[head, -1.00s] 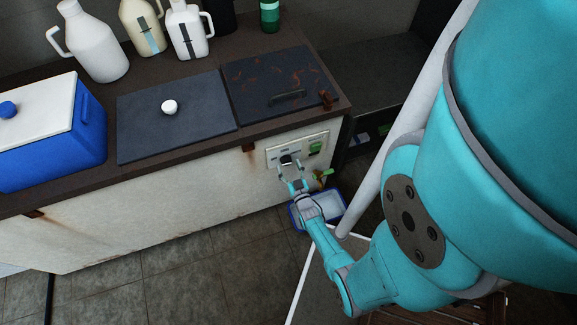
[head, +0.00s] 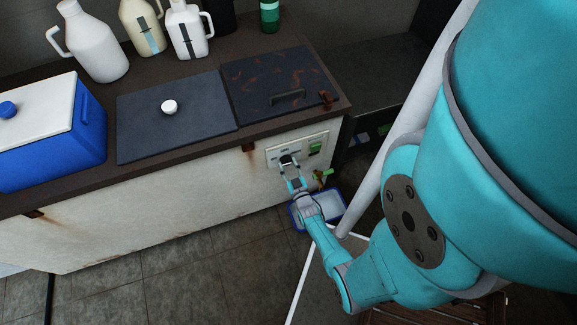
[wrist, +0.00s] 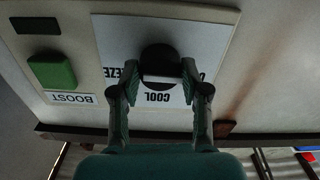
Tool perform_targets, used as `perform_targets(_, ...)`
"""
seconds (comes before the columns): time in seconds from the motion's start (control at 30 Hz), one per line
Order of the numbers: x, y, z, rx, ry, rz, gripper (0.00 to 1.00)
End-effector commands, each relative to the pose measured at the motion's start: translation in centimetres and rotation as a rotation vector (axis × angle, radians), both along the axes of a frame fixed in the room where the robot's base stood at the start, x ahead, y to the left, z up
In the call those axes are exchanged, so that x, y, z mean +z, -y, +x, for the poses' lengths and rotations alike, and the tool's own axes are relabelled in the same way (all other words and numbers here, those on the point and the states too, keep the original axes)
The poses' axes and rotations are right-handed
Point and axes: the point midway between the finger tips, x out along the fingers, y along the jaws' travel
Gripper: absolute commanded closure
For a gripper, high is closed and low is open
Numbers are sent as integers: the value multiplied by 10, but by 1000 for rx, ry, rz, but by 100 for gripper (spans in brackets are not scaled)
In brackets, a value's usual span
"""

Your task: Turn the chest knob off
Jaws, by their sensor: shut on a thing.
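The chest knob (wrist: 160,62) is a dark round dial with a pale bar across it, on a white label plate reading COOL in the wrist view, which is upside down. In the head view the knob (head: 287,159) is a small dark spot on the panel of the white chest (head: 190,205). My gripper (wrist: 160,80) has a finger on each side of the knob's pale bar and is shut on it. My gripper (head: 289,168) also shows at the panel in the head view. The knob's pointer mark is not clearly visible.
A green switch (wrist: 53,71) marked BOOST sits beside the knob's plate. A green-handled tap (head: 322,174) and a blue-rimmed tray (head: 335,218) are close below the panel. A blue cooler (head: 50,150) and several jugs stand on the chest top.

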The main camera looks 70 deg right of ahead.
Motion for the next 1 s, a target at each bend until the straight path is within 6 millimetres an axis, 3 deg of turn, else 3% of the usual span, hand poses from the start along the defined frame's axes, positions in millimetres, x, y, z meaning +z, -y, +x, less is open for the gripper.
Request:
perform_targets(0.37,1,1,0,0,-26,-25,89)
perform_targets(0.4,1,1,0,0,-26,-25,45)
perform_targets(0.47,1,1,0,0,-27,-24,30)
perform_targets(0.83,0,-2,-1,0,-27,-23,29)
perform_targets(1.0,-1,-16,-13,0,-28,-23,29)
